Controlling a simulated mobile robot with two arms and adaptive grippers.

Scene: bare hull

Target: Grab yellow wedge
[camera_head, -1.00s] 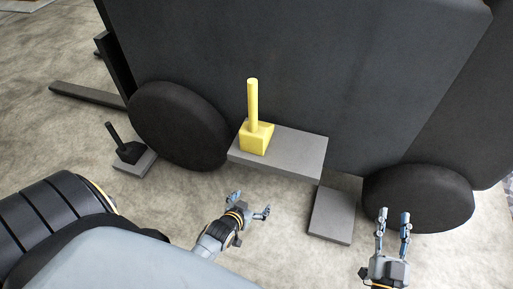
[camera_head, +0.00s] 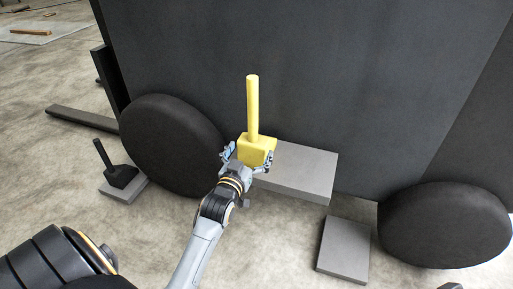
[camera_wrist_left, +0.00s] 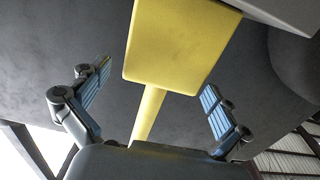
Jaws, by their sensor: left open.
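The yellow wedge (camera_head: 257,149) stands upright on the left end of a grey step, its round yellow handle pointing up. My left gripper (camera_head: 248,157) is open at the near side of the wedge's block, with a finger toward each side. In the left wrist view the yellow wedge (camera_wrist_left: 178,45) shows between and beyond the spread fingers of my left gripper (camera_wrist_left: 152,92), with a gap at each side. Of my right gripper, only a small part (camera_head: 451,286) shows at the bottom edge of the head view.
The grey step (camera_head: 308,172) juts from a large dark body (camera_head: 290,80) with dark wheels (camera_head: 170,140) at both sides. A lower grey slab (camera_head: 343,250) lies at right. A black wedge (camera_head: 122,175) stands on a small slab at left. Bare floor lies in front.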

